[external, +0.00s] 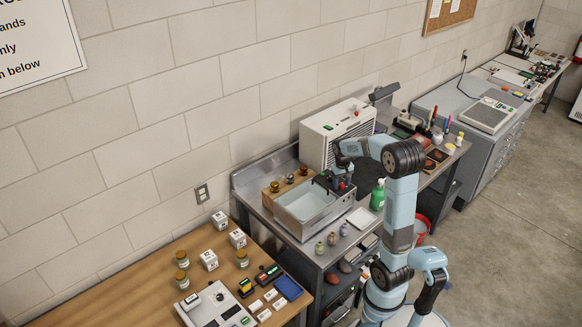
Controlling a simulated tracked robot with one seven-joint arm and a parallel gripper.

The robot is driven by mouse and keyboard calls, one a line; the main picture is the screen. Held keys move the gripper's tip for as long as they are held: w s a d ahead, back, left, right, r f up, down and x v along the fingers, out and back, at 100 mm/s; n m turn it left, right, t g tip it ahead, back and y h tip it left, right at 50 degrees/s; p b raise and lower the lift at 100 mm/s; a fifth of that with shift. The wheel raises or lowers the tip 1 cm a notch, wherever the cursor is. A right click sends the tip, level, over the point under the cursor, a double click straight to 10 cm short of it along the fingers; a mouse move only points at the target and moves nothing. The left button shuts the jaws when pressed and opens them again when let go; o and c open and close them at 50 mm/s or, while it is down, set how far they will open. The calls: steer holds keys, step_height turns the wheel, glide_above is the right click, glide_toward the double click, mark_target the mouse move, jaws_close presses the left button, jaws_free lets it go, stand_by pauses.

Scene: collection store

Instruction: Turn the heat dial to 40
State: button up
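No dial marked with heat numbers can be made out at this size. A white louvred cabinet (316,146) stands against the wall on the metal bench, with a small red part (357,113) and a green patch on top. A pale flat device (207,311) with a small dark round part lies on the wooden table at lower left. I cannot tell which of these bears the heat dial. My blue arm reaches left over the metal bench. My dark gripper (338,186) is in front of the cabinet, by the right end of the metal basin. Its fingers are too small to read.
The metal basin (290,222) sits on the bench (300,247). A green bottle (377,196) and several small jars stand nearby. White boxes (209,260), jars and a blue tray (288,288) occupy the wooden table. Floor at right is mostly clear.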

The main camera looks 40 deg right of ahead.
mark_target(340, 185)
step_height(340, 185, up, 14)
steer(key=shift+w+a+f, duration=0.15)
steer(key=shift+a, duration=0.2)
stand_by(0.5)
stand_by(0.4)
steer(key=s+a+f+n+t, duration=0.1)
steer(key=s+a+n+t, duration=0.1)
steer(key=s+a, duration=0.6)
steer(key=s+a+f+n+t, duration=0.2)
steer(key=s+a+t, duration=0.1)
steer(key=s+a, duration=0.6)
steer(key=s, duration=0.4)
steer(key=shift+s+a+t+y, duration=0.3)
steer(key=shift+s+t, duration=0.05)
steer(key=shift+t, duration=0.05)
stand_by(1.7)
